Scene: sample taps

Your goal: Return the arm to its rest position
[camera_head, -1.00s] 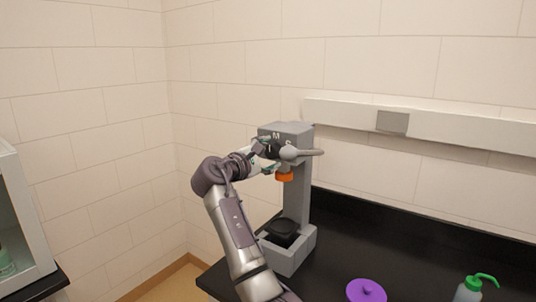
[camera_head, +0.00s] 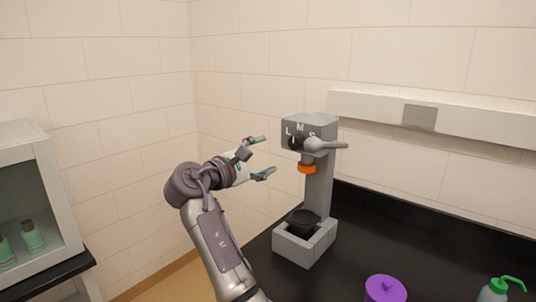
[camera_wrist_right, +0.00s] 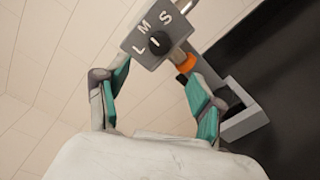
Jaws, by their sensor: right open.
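My right gripper (camera_head: 262,157) is open and empty in the head view, to the left of the grey sample tap and apart from it. In the wrist view its two teal-padded fingers (camera_wrist_right: 157,100) are spread, with the tap's head (camera_wrist_right: 152,36) beyond them. The tap (camera_head: 318,185) has a face lettered L, M, S, a dark knob, a grey lever (camera_head: 326,146) pointing right and an orange nozzle (camera_head: 307,168). A dark cup (camera_head: 304,222) stands in the tap's grey base tray (camera_head: 291,247). My left gripper is not in view.
The black counter (camera_head: 370,235) holds a purple lidded item (camera_head: 385,289) and a green-topped bottle (camera_head: 494,290) at the right. A glass-fronted cabinet (camera_head: 35,215) with bottles stands at the left. A white rail (camera_head: 450,122) runs along the wall.

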